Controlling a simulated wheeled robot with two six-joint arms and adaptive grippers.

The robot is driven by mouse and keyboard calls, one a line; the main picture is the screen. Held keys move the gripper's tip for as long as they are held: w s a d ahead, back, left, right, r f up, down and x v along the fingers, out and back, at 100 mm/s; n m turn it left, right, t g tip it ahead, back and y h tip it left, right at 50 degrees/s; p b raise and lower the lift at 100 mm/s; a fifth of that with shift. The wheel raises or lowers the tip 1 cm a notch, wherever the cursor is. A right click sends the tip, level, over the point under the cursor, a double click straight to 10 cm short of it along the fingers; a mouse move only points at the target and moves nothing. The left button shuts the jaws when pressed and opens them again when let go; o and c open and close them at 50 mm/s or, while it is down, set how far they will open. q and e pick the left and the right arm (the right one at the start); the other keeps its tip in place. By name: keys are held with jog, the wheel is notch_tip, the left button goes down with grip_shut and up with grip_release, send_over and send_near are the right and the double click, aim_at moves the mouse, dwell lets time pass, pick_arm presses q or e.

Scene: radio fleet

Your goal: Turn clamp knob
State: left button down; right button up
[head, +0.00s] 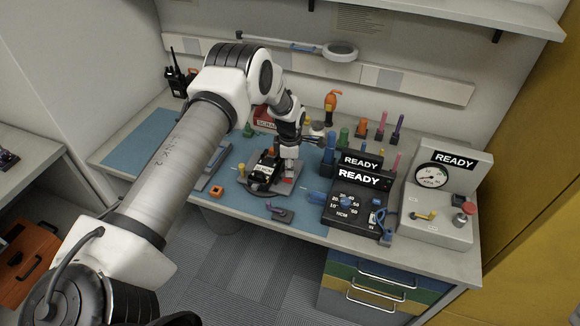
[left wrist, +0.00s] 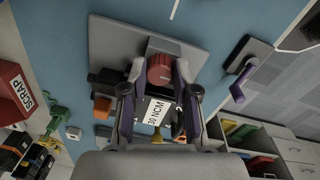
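The clamp fixture has a grey base plate (head: 284,187) on the blue mat, with a dark body and a white label. In the left wrist view its red clamp knob (left wrist: 160,69) stands in front of the grey plate (left wrist: 110,45), and the white label (left wrist: 155,112) reads "30 NCM". My left gripper (head: 290,156) is over the fixture, pointing down. In the left wrist view the left gripper (left wrist: 160,76) is open, with one fingertip on each side of the knob and a narrow gap showing. I cannot tell how deep the fingers reach. My right gripper is not in view.
A black torque unit (head: 350,218) and a gauge box (head: 440,205) stand right of the fixture, with "READY" displays. Upright coloured tools stand behind. A red SCRAP bin (left wrist: 17,92) shows at left.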

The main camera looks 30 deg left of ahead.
pick_arm(q)
jog(key=shift+s+f, duration=0.15)
jog(key=shift+f, duration=0.1)
